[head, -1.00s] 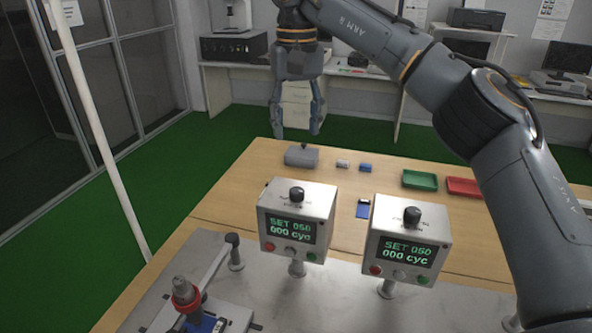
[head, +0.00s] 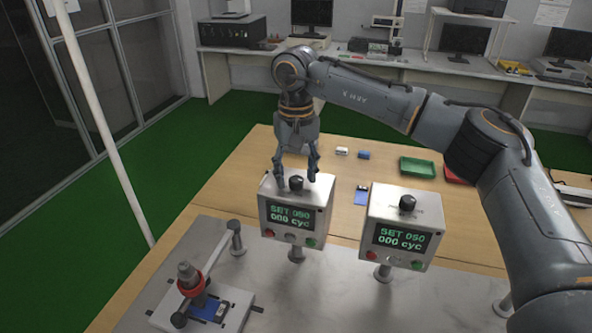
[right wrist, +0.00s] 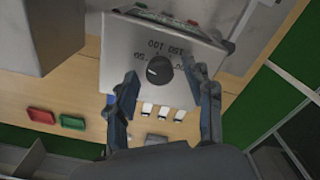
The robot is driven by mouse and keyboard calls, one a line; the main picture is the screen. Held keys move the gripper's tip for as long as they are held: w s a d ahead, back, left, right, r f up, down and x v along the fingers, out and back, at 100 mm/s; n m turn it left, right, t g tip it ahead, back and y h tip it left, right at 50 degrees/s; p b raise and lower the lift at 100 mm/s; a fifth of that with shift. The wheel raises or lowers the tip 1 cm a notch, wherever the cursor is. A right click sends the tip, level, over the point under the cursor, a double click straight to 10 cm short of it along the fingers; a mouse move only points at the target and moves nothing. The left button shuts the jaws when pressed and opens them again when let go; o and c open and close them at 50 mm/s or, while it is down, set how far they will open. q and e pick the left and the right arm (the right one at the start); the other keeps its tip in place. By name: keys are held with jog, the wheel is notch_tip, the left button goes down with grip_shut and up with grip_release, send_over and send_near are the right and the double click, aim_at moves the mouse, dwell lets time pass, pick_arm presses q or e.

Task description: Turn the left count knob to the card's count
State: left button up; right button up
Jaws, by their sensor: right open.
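The left count knob (head: 296,183) is a black dial on top of the left grey box (head: 270,190), whose green display reads SET 050 and 000 cyc. My right gripper (head: 297,176) points down over this box, open, with a finger on either side of the knob. In the right wrist view the knob (right wrist: 159,70) lies between the open fingers (right wrist: 166,80), clear of both. A white mark on it points left, and printed numbers sit beside it. A small blue card-like item (head: 361,197) lies behind the boxes; I cannot read it. My left gripper is out of view.
A second box (head: 380,212) with its own knob (head: 407,203) stands to the right, also reading SET 050. A lever fixture (head: 190,280) with a red ring is at front left. A green tray (head: 417,167) and a red tray (head: 455,175) lie behind on the wooden table.

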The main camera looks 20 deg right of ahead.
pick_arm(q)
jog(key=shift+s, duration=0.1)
pick_arm(e)
jog(key=shift+c, duration=0.2)
grip_shut()
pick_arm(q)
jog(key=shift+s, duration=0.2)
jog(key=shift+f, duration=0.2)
pick_arm(e)
jog(key=shift+m, duration=0.4)
jog(key=m+b, duration=0.1)
jog(key=m, duration=0.3)
jog(key=m+b, duration=0.1)
jog(key=m, duration=0.4)
jog(key=m+b, duration=0.1)
jog(key=m, duration=0.4)
jog(key=shift+d+m, duration=0.1)
jog(key=shift+m, duration=0.3)
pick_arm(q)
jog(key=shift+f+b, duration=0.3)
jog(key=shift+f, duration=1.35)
pick_arm(e)
jog(key=shift+m, duration=2.1)
